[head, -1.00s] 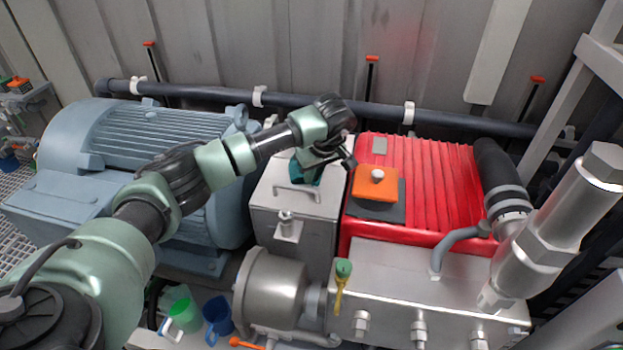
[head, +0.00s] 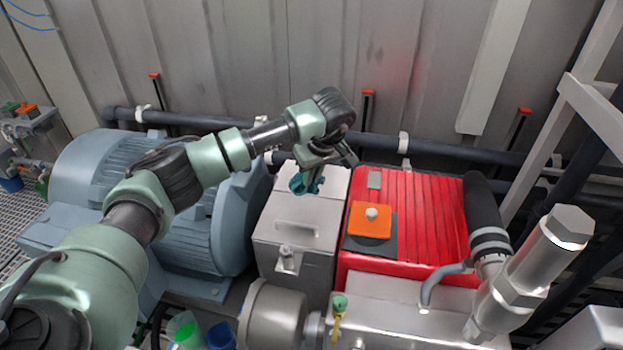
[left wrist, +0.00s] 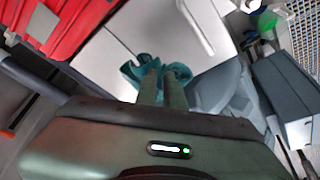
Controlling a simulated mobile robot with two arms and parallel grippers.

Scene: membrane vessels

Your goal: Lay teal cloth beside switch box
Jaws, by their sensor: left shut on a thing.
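My left gripper (head: 314,174) is shut on the teal cloth (head: 306,183), which hangs bunched from the fingertips over the back part of a grey metal box (head: 297,230) with a lid handle. In the left wrist view the crumpled cloth (left wrist: 180,75) shows around the two closed fingers (left wrist: 162,92). An orange box with a pale round knob (head: 368,222), which looks like the switch box, sits on a dark mat (head: 384,240) on the red ribbed housing (head: 430,220), right of the gripper and apart from it. My right gripper is not in view.
A small grey plate (head: 374,180) lies on the red housing behind the orange box. A large blue-grey motor (head: 195,240) stands left of the metal box. A dark pipe (head: 440,153) runs along the wall behind. Steel fittings (head: 540,250) rise at the right.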

